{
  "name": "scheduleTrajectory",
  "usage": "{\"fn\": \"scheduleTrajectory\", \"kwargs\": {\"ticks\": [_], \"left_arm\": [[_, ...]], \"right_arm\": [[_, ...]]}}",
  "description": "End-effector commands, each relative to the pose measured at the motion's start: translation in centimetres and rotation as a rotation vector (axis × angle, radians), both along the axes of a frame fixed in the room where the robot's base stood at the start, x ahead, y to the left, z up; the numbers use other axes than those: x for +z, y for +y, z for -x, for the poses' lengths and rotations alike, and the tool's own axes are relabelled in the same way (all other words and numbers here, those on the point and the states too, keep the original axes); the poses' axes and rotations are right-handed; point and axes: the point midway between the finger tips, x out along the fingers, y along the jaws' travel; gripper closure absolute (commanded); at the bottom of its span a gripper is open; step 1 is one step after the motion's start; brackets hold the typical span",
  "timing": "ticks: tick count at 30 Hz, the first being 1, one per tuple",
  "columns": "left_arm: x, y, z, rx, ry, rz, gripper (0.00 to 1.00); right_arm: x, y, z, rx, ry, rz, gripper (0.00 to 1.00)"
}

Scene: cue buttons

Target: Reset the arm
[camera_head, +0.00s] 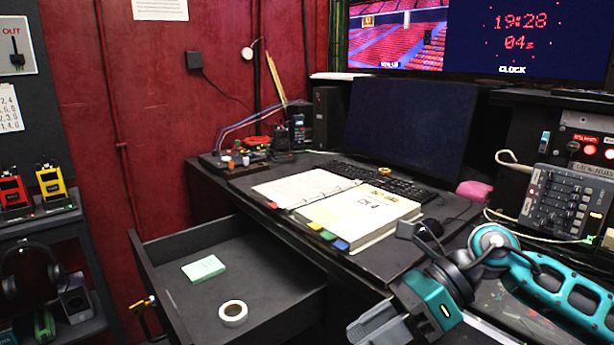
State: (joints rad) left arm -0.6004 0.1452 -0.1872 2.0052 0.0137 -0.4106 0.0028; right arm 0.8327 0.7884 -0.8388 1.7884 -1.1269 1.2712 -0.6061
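My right arm (555,290), teal and dark grey, comes in from the lower right and bends over the front edge of the desk. Its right gripper (375,325) is grey and hangs in front of the desk, to the right of the open drawer. The fingers are partly cut off by the lower frame edge, so I cannot tell if they are open or shut. I see no object between them. My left arm and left gripper are not in view.
The desk holds an open binder (360,213), a keyboard (395,184) and a dark monitor (410,125). A grey button panel (565,200) stands at right. The open drawer (180,305) holds green notes (203,268) and a tape roll (233,313). A shelf (60,225) stands left.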

Motion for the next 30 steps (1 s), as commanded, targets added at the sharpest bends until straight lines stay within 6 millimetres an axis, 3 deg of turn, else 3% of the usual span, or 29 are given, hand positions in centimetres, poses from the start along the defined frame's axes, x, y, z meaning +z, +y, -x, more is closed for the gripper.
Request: {"fn": "scheduleTrajectory", "kwargs": {"ticks": [1, 3, 6, 10, 13, 17, 20, 24, 26, 27, 30], "left_arm": [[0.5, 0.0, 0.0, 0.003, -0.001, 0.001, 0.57], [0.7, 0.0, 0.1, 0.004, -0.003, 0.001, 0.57], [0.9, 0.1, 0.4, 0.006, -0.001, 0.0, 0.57], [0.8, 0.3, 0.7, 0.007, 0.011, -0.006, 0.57], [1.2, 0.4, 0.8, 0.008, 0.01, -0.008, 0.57], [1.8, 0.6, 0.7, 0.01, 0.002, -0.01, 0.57], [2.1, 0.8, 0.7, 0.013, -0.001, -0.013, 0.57], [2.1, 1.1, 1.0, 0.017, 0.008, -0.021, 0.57], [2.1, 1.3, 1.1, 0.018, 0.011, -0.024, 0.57], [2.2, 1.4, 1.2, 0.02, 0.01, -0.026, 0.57], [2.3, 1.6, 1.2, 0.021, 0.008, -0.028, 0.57]], "right_arm": [[0.6, 2.2, 0.7, -0.049, 0.098, -0.124, 0.55], [1.6, 4.2, 1.0, -0.134, 0.237, -0.285, 0.55], [3.1, 5.9, 0.6, -0.275, 0.458, -0.502, 0.55], [3.7, 6.0, -1.0, -0.487, 0.781, -0.757, 0.55], [2.6, 4.5, -2.6, -0.674, 1.047, -0.932, 0.55], [-1.4, 1.4, -3.9, -0.939, 1.409, -1.134, 0.55], [-6.3, -1.6, -3.6, -1.166, 1.693, -1.267, 0.55], [-14.2, -5.4, 0.0, -1.497, 2.073, -1.419, 0.55], [-17.2, -6.7, 2.2, -1.623, 2.207, -1.467, 0.55], [-18.9, -7.3, 3.6, 1.623, -2.183, 1.427, 0.55], [-21.8, -8.4, 6.7, 1.556, -2.047, 1.298, 0.55]]}}
